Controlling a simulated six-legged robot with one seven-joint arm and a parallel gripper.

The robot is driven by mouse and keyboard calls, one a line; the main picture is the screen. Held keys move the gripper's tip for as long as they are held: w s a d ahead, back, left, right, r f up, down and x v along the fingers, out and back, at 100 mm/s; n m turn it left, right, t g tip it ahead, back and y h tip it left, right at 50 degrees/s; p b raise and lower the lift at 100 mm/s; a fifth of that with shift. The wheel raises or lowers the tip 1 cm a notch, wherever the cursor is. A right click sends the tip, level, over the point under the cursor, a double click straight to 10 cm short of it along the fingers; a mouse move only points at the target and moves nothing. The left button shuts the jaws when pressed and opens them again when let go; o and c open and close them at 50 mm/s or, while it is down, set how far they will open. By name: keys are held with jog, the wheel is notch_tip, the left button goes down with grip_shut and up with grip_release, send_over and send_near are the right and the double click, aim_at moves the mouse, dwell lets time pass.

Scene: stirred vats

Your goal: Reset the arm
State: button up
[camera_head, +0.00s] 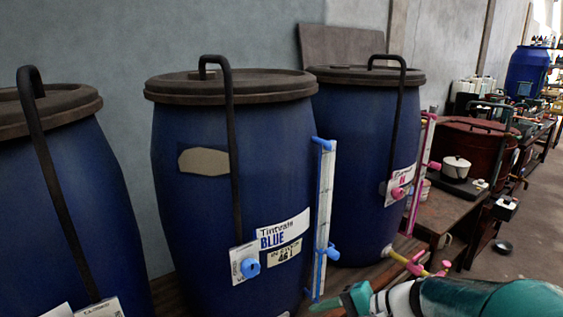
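My arm, teal and white, lies across the bottom right corner of the head view. Its narrow teal end at the left, which looks like my gripper (345,300), is low in front of the vats, near the foot of the blue sight tube (323,220). The bottom edge cuts it off, and I cannot make out two separate fingers or anything held. A blue vat (190,225) with a dark lid, labelled Tintvat BLUE, stands just behind and to the left.
Another blue vat (350,150) with pink fittings stands to the right, and one (85,165) at the left edge. A brown bench (445,212) holds a red-brown tub (470,145) and a small white pot (456,167). Grey floor (535,225) is open at the right.

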jog(key=s+d+r+n+t+h, duration=0.1)
jog(key=s+d+r+n+h, duration=0.2)
jog(key=s+n+h, duration=0.1)
jog(key=s+d+r+n+t+h, duration=0.1)
jog(key=s+d+r+n+h, duration=0.2)
jog(key=s+h, duration=0.3)
jog(key=shift+s+r+n+h, duration=0.2)
jog(key=shift+s+n+h, duration=0.1)
jog(key=shift+s+n, duration=0.4)
jog(key=shift+d, duration=0.1)
dwell(0.7)
